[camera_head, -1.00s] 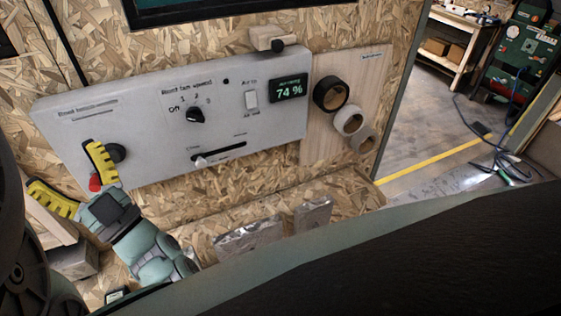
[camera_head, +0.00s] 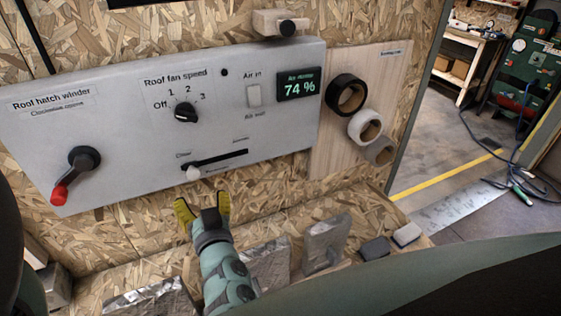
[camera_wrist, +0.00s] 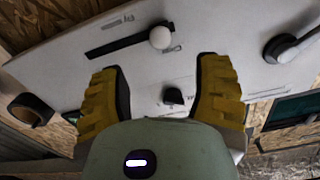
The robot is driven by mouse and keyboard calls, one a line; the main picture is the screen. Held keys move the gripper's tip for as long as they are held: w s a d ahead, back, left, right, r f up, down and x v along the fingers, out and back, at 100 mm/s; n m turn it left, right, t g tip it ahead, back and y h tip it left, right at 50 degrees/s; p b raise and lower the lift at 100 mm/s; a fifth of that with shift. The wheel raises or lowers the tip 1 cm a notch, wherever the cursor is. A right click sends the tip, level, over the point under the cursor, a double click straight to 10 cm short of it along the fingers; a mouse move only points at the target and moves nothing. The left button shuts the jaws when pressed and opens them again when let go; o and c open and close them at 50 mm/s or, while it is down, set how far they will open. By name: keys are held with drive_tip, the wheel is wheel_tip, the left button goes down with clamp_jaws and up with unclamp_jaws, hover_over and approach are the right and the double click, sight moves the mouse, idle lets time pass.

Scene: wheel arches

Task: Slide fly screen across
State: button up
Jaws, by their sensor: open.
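The slider is a white knob (camera_head: 193,173) at the left end of a dark horizontal slot (camera_head: 220,158) in the grey panel (camera_head: 115,125). Small labels sit around it, too blurred to read surely. My gripper (camera_head: 203,207), with yellow fingers, is open and empty just below the knob, apart from it. In the wrist view the panel appears upside down. There the white knob (camera_wrist: 160,37) lies ahead between the lines of the two open fingers (camera_wrist: 160,68), with the slot (camera_wrist: 115,46) running left from it.
The panel also carries a red-handled crank (camera_head: 75,172), a fan dial (camera_head: 186,112), an air rocker switch (camera_head: 254,95) and a display reading 74 % (camera_head: 299,85). Tape rolls (camera_head: 365,126) hang at right. Foil-wrapped pieces (camera_head: 326,242) lie on the ledge below. The panel front near the slot is clear.

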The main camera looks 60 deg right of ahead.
sight(194, 175)
drive_tip(key=p+x, duration=0.3)
drive_tip(key=x, duration=0.4)
drive_tip(key=shift+w+d+r, duration=0.15)
drive_tip(key=shift+w, duration=0.2)
drive_tip(key=shift+p+x, duration=0.45)
drive_tip(key=shift+x, duration=0.9)
clamp_jaws()
